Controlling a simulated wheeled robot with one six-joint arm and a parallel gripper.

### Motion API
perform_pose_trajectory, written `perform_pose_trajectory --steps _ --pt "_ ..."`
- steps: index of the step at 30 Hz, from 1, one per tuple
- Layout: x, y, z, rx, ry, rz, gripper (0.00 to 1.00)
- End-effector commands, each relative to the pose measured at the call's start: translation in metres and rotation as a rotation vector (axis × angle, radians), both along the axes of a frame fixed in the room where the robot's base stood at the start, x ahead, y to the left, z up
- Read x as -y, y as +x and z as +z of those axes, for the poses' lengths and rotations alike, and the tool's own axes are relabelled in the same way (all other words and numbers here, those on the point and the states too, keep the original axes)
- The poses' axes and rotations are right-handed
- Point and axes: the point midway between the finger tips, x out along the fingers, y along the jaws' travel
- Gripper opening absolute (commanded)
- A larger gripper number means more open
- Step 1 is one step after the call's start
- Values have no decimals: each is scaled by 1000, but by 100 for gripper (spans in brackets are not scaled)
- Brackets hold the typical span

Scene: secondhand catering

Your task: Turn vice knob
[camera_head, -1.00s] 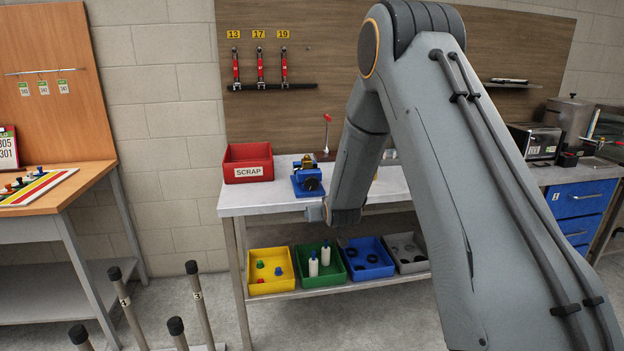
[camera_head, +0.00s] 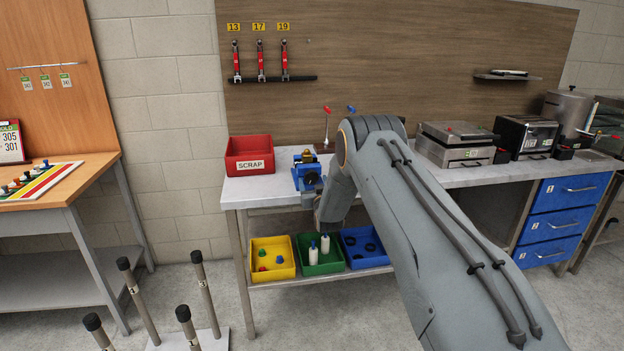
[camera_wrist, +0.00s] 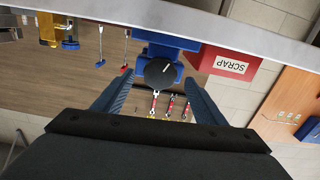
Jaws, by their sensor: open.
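The blue vice (camera_head: 306,172) stands on the grey workbench near its front edge, to the right of the scrap bin. Its round black knob (camera_wrist: 160,72) with a white line mark shows in the wrist view, in front of the blue vice body (camera_wrist: 165,45). My gripper (camera_wrist: 158,95) is open; its two blue-grey fingers spread to either side below the knob in the picture. The knob appears between the fingers' line, beyond the tips, and nothing is held. In the head view my arm hides most of the gripper and part of the vice's front.
A red scrap bin (camera_head: 250,163) sits beside the vice. Yellow (camera_head: 272,275), green (camera_head: 320,268) and blue (camera_head: 366,262) bins stand on the lower shelf. Several black-capped posts (camera_head: 206,300) rise at the front left. A press grill (camera_head: 457,150) stands further right on the bench.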

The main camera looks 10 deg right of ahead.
Motion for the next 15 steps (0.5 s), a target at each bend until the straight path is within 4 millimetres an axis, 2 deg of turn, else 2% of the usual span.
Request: perform_pose_trajectory --steps 6,15 --pt "0 20 0 0 0 0 65" --pt "0 27 0 0 0 0 65"
